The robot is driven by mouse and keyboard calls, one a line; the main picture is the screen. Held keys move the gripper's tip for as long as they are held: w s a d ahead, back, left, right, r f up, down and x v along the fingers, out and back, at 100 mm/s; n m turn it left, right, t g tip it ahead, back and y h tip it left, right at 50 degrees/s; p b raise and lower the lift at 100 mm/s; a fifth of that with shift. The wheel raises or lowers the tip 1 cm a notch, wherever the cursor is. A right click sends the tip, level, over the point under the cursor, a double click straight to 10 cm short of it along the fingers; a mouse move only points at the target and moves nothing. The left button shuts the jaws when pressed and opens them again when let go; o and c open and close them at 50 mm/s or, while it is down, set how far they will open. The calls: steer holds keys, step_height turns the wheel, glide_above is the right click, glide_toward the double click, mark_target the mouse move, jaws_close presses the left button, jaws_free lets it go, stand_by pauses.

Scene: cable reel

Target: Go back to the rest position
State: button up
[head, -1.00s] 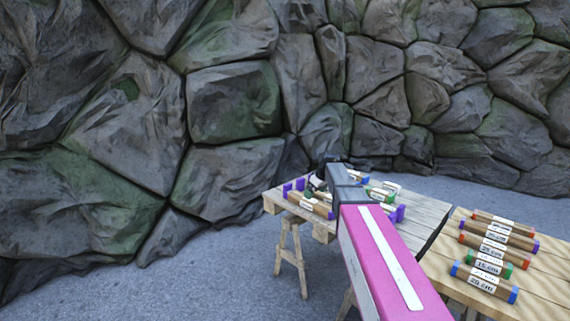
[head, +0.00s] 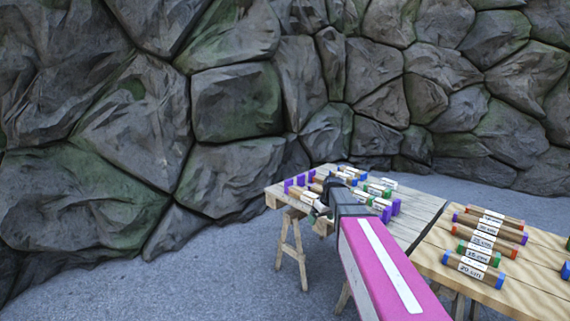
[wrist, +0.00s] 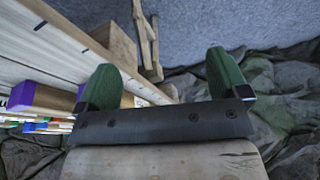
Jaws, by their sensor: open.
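My gripper (head: 322,205) is at the front left edge of the left wooden table (head: 420,215), at the end of my pink arm. In the wrist view its two green fingers stand wide apart (wrist: 162,64), with nothing between them. In the head view my forearm and gripper hide part of the left table.
Several labelled bars with coloured ends lie on the left table, such as a green-ended one (head: 377,190). More lie on the right table (head: 535,290), including a blue-ended one (head: 473,271). A trestle leg (head: 291,255) stands on grey floor. A rock wall (head: 235,100) rises behind.

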steer(key=s+d+f+m, duration=0.1)
steer(key=s+f+m, duration=0.1)
steer(key=s, duration=0.6)
steer(key=s+d+f+m+g+h, duration=0.1)
steer(key=s+f+m, duration=0.1)
steer(key=s+f, duration=0.3)
steer(key=s+d+f+m+g+h, duration=0.1)
steer(key=s+f, duration=0.3)
steer(key=s, duration=0.7)
steer(key=shift+s+d+m, duration=0.2)
steer(key=shift+d+m, duration=0.05)
steer(key=shift+m, duration=0.35)
